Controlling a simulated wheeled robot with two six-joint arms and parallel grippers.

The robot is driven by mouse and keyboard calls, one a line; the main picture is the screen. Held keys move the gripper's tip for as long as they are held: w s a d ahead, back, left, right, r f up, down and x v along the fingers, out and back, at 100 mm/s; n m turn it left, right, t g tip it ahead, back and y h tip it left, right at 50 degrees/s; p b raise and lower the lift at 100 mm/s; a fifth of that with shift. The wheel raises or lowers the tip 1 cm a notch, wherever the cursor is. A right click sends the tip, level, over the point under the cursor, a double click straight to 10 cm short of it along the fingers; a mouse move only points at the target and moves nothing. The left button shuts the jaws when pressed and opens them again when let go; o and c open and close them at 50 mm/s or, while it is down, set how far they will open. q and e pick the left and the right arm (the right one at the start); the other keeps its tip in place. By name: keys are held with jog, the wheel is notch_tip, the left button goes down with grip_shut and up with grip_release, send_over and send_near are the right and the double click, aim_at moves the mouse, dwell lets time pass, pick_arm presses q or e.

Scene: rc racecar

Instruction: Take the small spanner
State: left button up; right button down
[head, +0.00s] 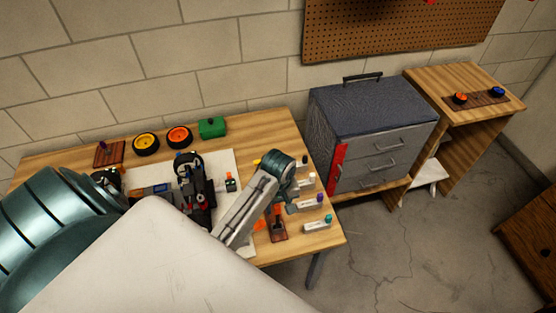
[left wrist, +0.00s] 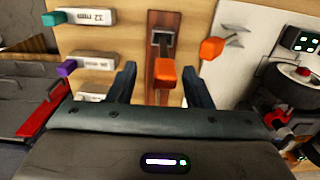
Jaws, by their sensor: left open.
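My left gripper (head: 288,206) is low over the right part of the wooden workbench. In the left wrist view its two fingers (left wrist: 158,88) are apart and empty. A tool with an orange handle (left wrist: 166,75) and grey head lies on a red-brown wooden holder (left wrist: 163,22), its handle end between the fingers in the picture. I cannot tell whether they touch it. The holder also shows in the head view (head: 278,237). A second orange-handled piece (left wrist: 212,48) lies to the right. I cannot tell for sure which is the small spanner. My right gripper is not in view.
White labelled blocks with teal (head: 318,223) and purple (head: 310,203) ends line the bench's right edge. A partly built car (head: 195,188) stands on a white sheet. Wheels (head: 146,144) and a green box (head: 212,128) lie behind. A grey drawer cabinet (head: 375,125) stands right.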

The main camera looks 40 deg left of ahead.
aim_at(277, 213)
pick_arm(q)
jog(key=shift+s+f+p, duration=0.15)
jog(key=shift+f+p, duration=0.15)
jog(key=shift+f, duration=0.3)
jog(key=shift+s+f+p, duration=0.15)
jog(key=shift+f+p, duration=0.1)
jog(key=shift+f, duration=1.1)
jog(key=c, duration=1)
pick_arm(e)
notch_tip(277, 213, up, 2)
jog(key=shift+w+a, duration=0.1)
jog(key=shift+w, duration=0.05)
pick_arm(q)
jog(key=shift+w+r, duration=0.1)
